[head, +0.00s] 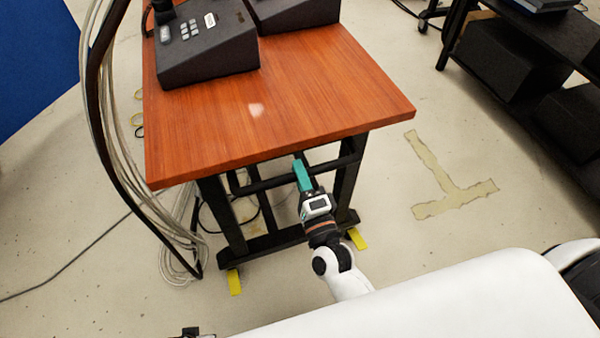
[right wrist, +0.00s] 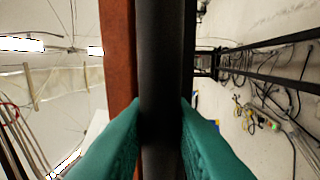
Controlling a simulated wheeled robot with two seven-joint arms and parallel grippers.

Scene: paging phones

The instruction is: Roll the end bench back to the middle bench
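A bench with an orange-brown wooden top (head: 290,95) and a black metal frame stands in front of me in the head view. A black bar (head: 272,183) runs under its near edge. My right gripper (head: 302,172) has its teal fingers at this bar. In the right wrist view the dark bar (right wrist: 161,80) passes between the two teal fingers (right wrist: 161,120), which appear to touch it on both sides. A small dark part at the bottom edge of the head view may be my left gripper (head: 190,333); its fingers cannot be made out.
Dark desk phones (head: 205,45) stand at the bench's far side. Cables (head: 100,100) hang along its left. Yellow pieces (head: 235,282) show at the feet. Pale tape (head: 445,185) marks clear floor at right. A black shelf (head: 530,75) stands at upper right, a blue panel (head: 35,60) at upper left.

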